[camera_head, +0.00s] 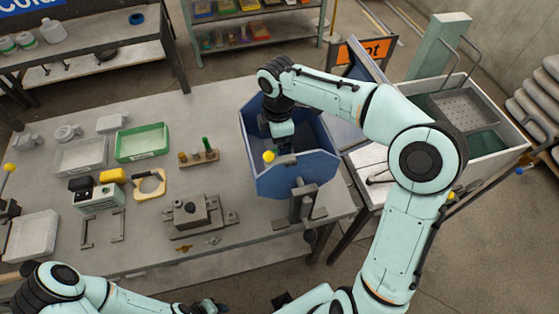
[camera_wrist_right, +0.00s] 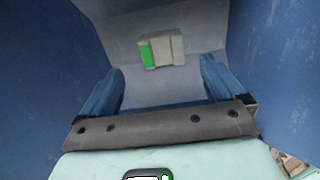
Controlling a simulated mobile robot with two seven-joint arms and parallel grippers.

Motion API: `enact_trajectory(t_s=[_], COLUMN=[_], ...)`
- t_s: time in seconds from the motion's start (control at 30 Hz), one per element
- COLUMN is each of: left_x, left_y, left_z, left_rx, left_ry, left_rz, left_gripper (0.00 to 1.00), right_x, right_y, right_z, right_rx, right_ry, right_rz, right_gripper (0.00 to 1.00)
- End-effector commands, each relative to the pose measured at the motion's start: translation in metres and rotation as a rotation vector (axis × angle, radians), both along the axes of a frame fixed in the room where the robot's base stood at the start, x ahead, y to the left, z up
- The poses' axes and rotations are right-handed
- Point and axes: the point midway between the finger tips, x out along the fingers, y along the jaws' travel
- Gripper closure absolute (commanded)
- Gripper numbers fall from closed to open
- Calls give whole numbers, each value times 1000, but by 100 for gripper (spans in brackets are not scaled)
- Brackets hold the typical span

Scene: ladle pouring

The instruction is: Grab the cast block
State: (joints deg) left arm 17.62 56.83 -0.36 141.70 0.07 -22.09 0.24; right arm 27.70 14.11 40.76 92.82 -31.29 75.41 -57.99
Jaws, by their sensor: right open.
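The cast block (camera_wrist_right: 168,51), a small grey block with a green patch on its left side, lies on the floor of the blue bin (camera_head: 293,179). The bin's walls also fill both sides of the right wrist view (camera_wrist_right: 270,60). My right gripper (camera_wrist_right: 162,72) is open, pointing down into the bin. Its two blue fingers stand apart, with the block seen beyond and between their tips, not gripped. In the head view my right gripper (camera_head: 283,140) is partly inside the bin and the block cannot be made out.
The bin walls stand close around my right gripper. On the table (camera_head: 230,245) left of the bin are a green tray (camera_head: 142,142), a peg rack (camera_head: 198,159) and a metal fixture (camera_head: 194,215). A sink-like basin (camera_head: 480,165) stands at the right.

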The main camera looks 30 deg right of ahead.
Motion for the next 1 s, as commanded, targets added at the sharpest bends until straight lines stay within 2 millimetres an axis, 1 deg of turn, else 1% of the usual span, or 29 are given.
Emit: enact_trajectory(t_s=[0.17,0.3,0.43,0.53,0.73,0.77,0.8,0.87,0.9,0.93,0.97,1.0], left_x=[-1,-4,-5,-5,-5,-5,-5,-5,-5,-5,-5,-5], left_y=[0,0,0,0,0,0,0,0,0,0,0,0], left_z=[-2,-5,-7,-8,-7,-7,-7,-7,-7,-7,-7,-7], left_rx=[0,0,0,0,-1,0,-1,-1,-1,-1,-1,-1], left_ry=[1,4,5,6,5,5,5,5,5,5,5,5], left_rz=[0,0,-1,-1,-1,-1,-1,-1,-1,-1,-1,-1], left_gripper=[57,57,57,57,57,57,57,57,57,57,57,57], right_x=[-2,-6,-5,-5,-4,-4,-4,-4,-4,-4,-4,-4], right_y=[0,0,0,0,0,0,0,0,0,0,0,0], right_z=[-13,-35,-51,-55,-55,-55,-54,-54,-54,-54,-54,-54], right_rx=[0,1,0,1,0,0,0,1,1,0,1,0], right_ry=[2,3,2,-1,-3,-3,-3,-2,-2,-3,-2,-4], right_rz=[0,0,0,0,-1,-1,-1,-1,-1,-1,-1,-1], right_gripper=[4,4,4,4,4,14,27,47,60,69,74,74])
